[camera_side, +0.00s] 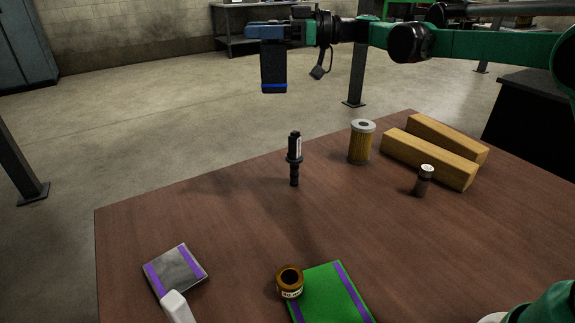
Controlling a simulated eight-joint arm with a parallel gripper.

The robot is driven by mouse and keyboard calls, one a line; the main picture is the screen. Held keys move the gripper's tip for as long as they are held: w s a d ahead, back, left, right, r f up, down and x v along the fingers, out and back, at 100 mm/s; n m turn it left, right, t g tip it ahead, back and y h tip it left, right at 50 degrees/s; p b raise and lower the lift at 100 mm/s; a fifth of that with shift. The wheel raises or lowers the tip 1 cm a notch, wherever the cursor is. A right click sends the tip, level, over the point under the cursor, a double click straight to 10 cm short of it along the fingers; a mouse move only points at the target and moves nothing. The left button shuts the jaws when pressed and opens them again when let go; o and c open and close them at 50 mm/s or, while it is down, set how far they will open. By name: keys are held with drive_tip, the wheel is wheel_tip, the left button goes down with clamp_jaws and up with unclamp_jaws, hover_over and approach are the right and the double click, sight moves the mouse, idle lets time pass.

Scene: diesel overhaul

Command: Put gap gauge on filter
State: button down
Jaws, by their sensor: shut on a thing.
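My gripper (266,32) is at the top of the side view, high above the table's far edge and pointing left. It is shut on a dark flat block with a blue band at its lower end, which looks like the gap gauge (273,68). The gauge hangs down from the fingers in the air, touching nothing below. The filter (360,146), a yellowish pleated cylinder with a grey top ring, stands upright on the table to the right of and below the gauge. Its top is bare.
A black injector-like part (294,150) stands left of the filter. Two wooden blocks (430,158) and a small dark cylinder (423,180) are to its right. A grey plate (182,262), a brass ring (289,283) and a green pad (335,290) lie in front. The middle table (250,225) is clear.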

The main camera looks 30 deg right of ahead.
drive_tip(key=w+d+r+m+t+h, duration=0.1)
drive_tip(key=d+r+m+t+h, duration=0.2)
drive_tip(key=d+m+t+h, duration=0.7)
drive_tip(key=w+d+r+m+g+h, duration=0.1)
drive_tip(key=d+r+m+h, duration=0.35)
drive_tip(key=d, duration=1.25)
wheel_tip(320, 180, down, 21)
drive_tip(key=n+h, duration=0.1)
drive_tip(key=n, duration=0.1)
drive_tip(key=shift+w, duration=0.15)
drive_tip(key=shift+c, duration=1.8)
unclamp_jaws()
drive_tip(key=shift+f, duration=0.1)
